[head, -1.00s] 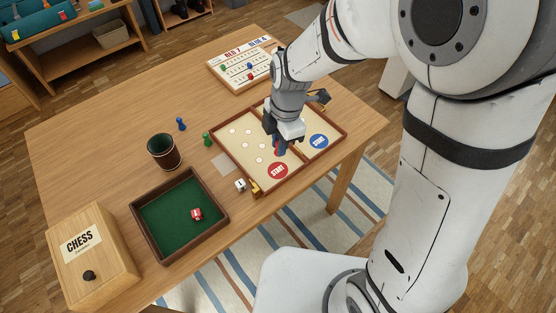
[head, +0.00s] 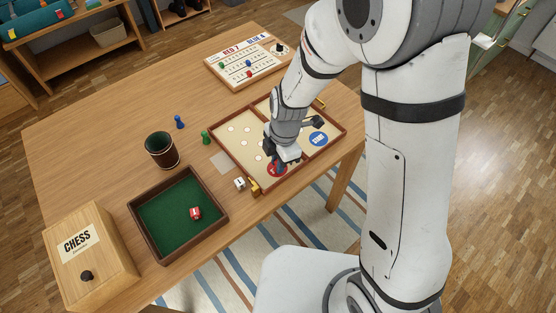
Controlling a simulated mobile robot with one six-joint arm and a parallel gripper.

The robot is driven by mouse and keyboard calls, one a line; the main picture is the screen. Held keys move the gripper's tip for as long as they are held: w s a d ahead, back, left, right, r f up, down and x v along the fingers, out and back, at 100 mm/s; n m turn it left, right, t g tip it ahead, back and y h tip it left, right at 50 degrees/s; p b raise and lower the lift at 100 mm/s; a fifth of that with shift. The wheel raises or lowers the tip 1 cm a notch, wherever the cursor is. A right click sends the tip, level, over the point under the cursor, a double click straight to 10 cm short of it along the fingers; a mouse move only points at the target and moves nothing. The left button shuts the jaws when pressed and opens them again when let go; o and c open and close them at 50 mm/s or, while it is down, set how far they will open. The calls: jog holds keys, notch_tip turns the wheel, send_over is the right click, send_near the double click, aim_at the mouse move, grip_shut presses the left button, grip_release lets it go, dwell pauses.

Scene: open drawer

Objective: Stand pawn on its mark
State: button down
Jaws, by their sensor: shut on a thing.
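My gripper (head: 279,166) points down over the red START mark (head: 270,173) on the near side of the framed game board (head: 247,138). It is shut on a pawn, which is mostly hidden between the fingers, so its colour and whether its base touches the board cannot be told. The fingers cover much of the red mark. The blue START mark (head: 318,139) lies clear to the right. A blue pawn (head: 179,122) and a green pawn (head: 206,137) stand on the table left of the board.
A dark cup (head: 161,150), a green-lined tray (head: 141,223) with a red die (head: 195,213), and a CHESS box (head: 90,250) stand on the left. A white die (head: 239,183) and a brass latch (head: 254,186) are by the board's near edge. A score board (head: 226,80) lies behind.

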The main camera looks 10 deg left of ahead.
jog(key=c, duration=1.6)
grip_release()
jog(key=shift+r, duration=0.1)
notch_tip(320, 180, up, 12)
jog(key=d+p, duration=0.1)
jog(key=s+d+r+m+t, duration=0.1)
jog(key=s+d+r+m, duration=0.1)
jog(key=d+m, duration=0.5)
jog(key=s+d+r+m+t, duration=0.1)
jog(key=s+d+r+m, duration=0.2)
jog(key=d+m, duration=0.4)
jog(key=s+d+r+m+t+h, duration=0.1)
jog(key=d+r+m, duration=0.3)
jog(key=d+m, duration=0.4)
jog(key=shift+s+d+m, duration=0.1)
jog(key=shift+s+m, duration=0.3)
jog(key=shift+m, duration=0.45)
jog(key=shift+s+m, duration=0.35)
jog(key=shift+m, duration=0.5)
jog(key=shift+r, duration=0.1)
